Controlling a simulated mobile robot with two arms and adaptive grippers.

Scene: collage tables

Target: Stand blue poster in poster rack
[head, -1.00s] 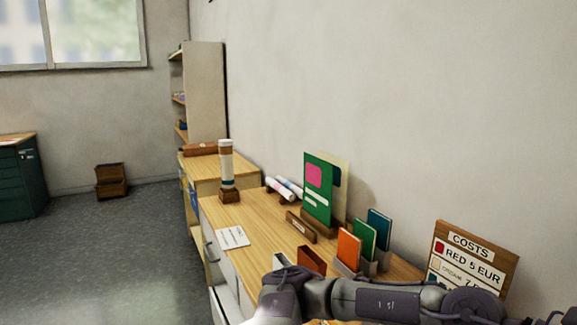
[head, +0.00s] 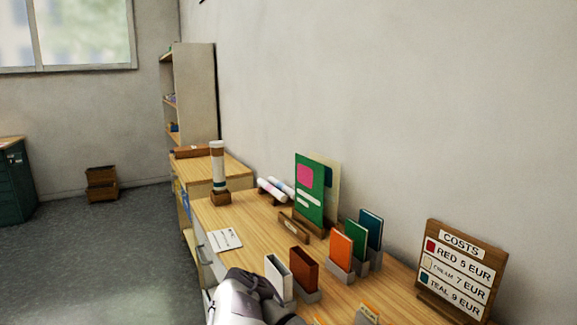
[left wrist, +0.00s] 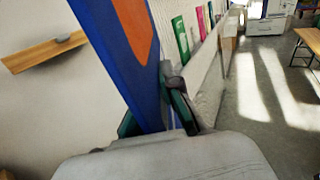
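The blue poster, with an orange shape on it, fills the upper middle of the left wrist view (left wrist: 98,27). My left gripper (left wrist: 152,108) is shut on its lower part, with one dark finger on each side; the poster tilts in that view. The poster is not seen in the head view. The wooden poster rack (head: 325,232) stands at the back of the table against the wall. A green poster with a pink patch (head: 309,190) and a cream poster behind it (head: 333,172) stand there.
Card holders with orange (head: 340,252), green (head: 358,240) and teal cards (head: 371,228) stand right of the rack. A costs sign (head: 459,262) is further right. Rolled posters (head: 272,189) and a tube on a stand (head: 217,167) are left. A grey part of my arm covers the front edge.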

